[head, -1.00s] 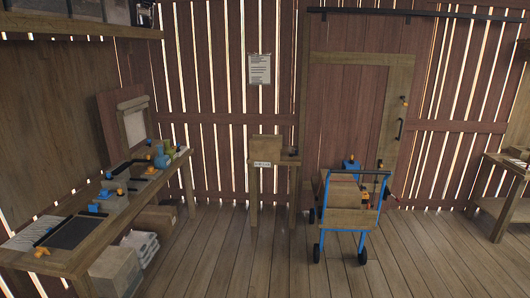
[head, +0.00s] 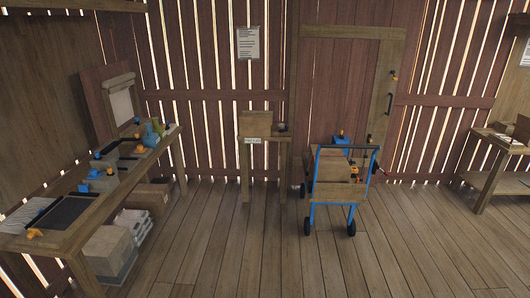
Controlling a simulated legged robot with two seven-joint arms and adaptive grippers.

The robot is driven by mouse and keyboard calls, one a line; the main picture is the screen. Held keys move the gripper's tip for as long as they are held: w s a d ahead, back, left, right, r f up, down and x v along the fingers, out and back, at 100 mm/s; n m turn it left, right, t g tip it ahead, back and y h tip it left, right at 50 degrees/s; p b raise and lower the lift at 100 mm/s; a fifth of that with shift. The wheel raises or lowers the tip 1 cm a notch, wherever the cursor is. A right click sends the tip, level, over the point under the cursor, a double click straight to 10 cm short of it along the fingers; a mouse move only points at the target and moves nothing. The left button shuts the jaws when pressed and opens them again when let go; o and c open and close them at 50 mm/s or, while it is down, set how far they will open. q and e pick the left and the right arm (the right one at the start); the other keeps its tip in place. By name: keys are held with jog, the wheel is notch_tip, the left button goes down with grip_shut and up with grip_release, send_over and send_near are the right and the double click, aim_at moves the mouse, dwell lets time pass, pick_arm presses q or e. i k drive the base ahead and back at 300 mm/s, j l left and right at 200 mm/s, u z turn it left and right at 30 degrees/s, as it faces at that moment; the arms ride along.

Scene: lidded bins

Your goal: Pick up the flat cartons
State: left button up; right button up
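Neither of my grippers shows in the head view. No item is clearly recognisable as the flat cartons from this distance. A blue-framed cart (head: 314,182) stands on the floor right of centre, with brown flat-sided pieces (head: 338,191) on it that could be cartons or wooden panels; I cannot tell which. Brown boxes (head: 147,196) and a pale stack (head: 134,226) sit under the left workbench, partly hidden by it.
The long workbench (head: 98,205) on the left carries dark trays and small blue and orange items. A small stand (head: 264,138) with a wooden box is at the back wall. Another table (head: 490,180) stands at right. The plank floor (head: 230,250) between is clear.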

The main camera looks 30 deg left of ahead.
aim_at(250, 125)
jog(key=i+j+u, duration=0.8)
jog(key=u, duration=0.25)
jog(key=i+u, duration=0.35)
jog(key=i, duration=1.7)
jog(key=i+j+z, duration=0.15)
jog(key=i+z, duration=0.3)
jog(key=i+j+z, duration=0.45)
jog(key=i, duration=0.15)
jog(key=i+j+z, duration=0.45)
jog(key=i+l, duration=0.05)
